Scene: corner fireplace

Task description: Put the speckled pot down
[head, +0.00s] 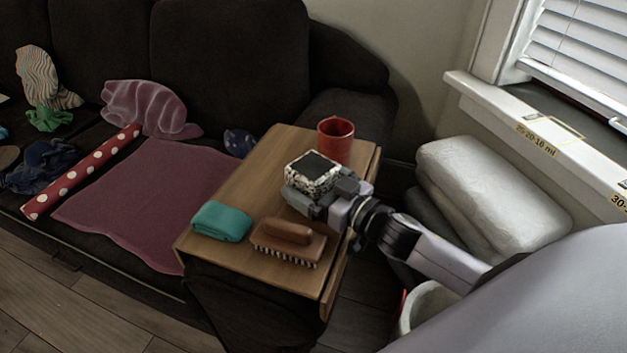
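The speckled pot (309,182) is a small square black-and-white pot with a dark top. It is upright over the back part of the wooden table (255,180). My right gripper (318,192) reaches in from the right and is shut on the pot's near side; its fingers are partly hidden. I cannot tell whether the pot's base touches the table, since the gripper hides the gap. My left gripper is not in view.
A red mug (336,140) stands just behind the pot. A teal folded cloth (221,221) and a brown brush (288,243) lie towards the table's front. Bare wood shows left of the pot. A dark sofa (215,60) borders the table.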

